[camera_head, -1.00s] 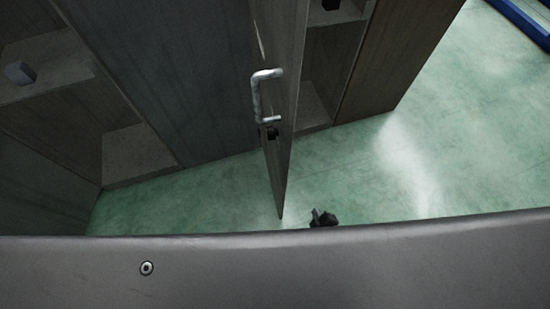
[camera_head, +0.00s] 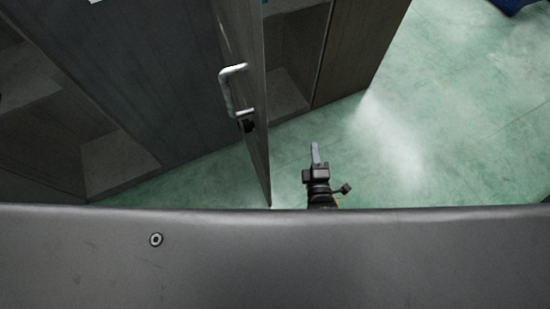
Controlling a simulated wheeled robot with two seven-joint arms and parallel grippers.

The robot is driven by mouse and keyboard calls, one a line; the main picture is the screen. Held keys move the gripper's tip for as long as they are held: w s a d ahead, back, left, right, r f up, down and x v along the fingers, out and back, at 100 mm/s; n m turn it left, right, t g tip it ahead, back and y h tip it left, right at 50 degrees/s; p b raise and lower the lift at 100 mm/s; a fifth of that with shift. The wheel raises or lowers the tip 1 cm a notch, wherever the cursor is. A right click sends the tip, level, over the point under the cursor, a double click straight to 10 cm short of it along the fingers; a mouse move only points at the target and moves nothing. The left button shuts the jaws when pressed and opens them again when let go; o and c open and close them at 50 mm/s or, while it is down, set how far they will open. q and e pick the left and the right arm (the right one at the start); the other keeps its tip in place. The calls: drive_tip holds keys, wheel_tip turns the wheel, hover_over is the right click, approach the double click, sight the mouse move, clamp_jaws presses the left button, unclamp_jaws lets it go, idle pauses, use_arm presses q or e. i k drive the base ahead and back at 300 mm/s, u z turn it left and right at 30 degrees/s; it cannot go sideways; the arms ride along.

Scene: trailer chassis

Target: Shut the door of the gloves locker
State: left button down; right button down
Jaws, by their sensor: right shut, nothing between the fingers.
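The locker door (camera_head: 254,125) stands open, seen nearly edge-on, sticking out from the locker front toward me. A pale metal handle (camera_head: 228,90) is on its left face, with a small dark lock piece below it. The open locker compartment (camera_head: 290,60) shows to the right of the door. My right gripper (camera_head: 315,148) is shut and empty. It is right of the door's near edge, apart from it, pointing away from me above the floor. My left gripper is not in view. No label naming the locker can be read.
Closed dark panels (camera_head: 130,70) and an open compartment (camera_head: 115,160) are left of the door. Green floor (camera_head: 450,120) is clear on the right. A blue object (camera_head: 518,5) is at the top right corner. My grey body fills the bottom.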

sight(238, 23)
drive_tip(key=z, duration=1.6)
drive_tip(key=k, duration=0.75)
drive_tip(key=u, duration=1.75)
